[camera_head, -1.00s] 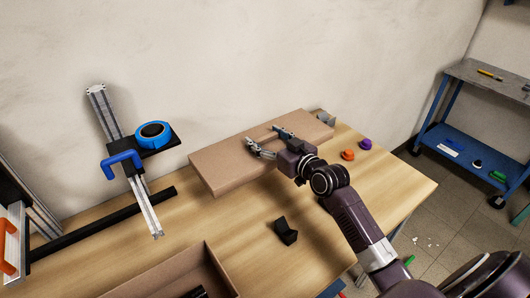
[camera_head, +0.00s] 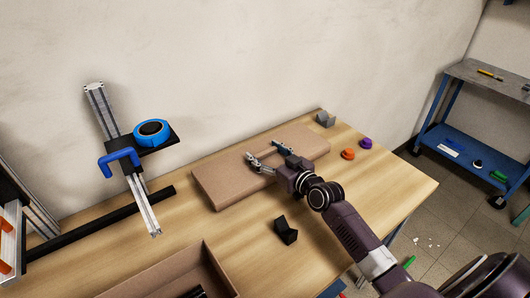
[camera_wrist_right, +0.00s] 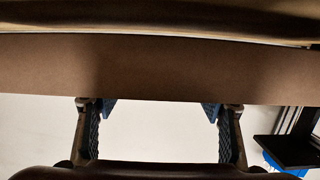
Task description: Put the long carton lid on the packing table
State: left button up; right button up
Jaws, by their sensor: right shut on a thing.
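The long carton lid (camera_head: 226,182) is a flat brown board-like piece along the back of the wooden packing table (camera_head: 352,190). It lies level on the tabletop or very close above it; I cannot tell which. In the right wrist view the lid (camera_wrist_right: 160,65) spans the full width as a brown band beyond the fingertips. My left gripper is not in view.
An open brown carton (camera_head: 217,268) stands at the front left. A black block (camera_head: 286,231) sits before the lid. A grey block (camera_head: 325,119), an orange piece (camera_head: 348,154) and a purple piece (camera_head: 367,143) are at the right. A post (camera_head: 142,200) holds blue tape (camera_head: 151,133).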

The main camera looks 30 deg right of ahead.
jog(key=shift+f, duration=0.35)
jog(key=o, duration=1.2)
jog(key=shift+s, duration=0.1)
jog(key=shift+o, duration=0.2)
jog(key=shift+f, duration=0.1)
jog(key=shift+r, duration=0.3)
jog(key=shift+r+p, duration=0.4)
jog(key=shift+p, duration=0.1)
jog(key=b+v, duration=0.1)
jog(key=v, duration=0.9)
jog(key=shift+s+d, duration=0.1)
jog(key=shift+s, duration=0.2)
jog(key=shift+s+r, duration=0.15)
jog(key=shift+s, duration=0.5)
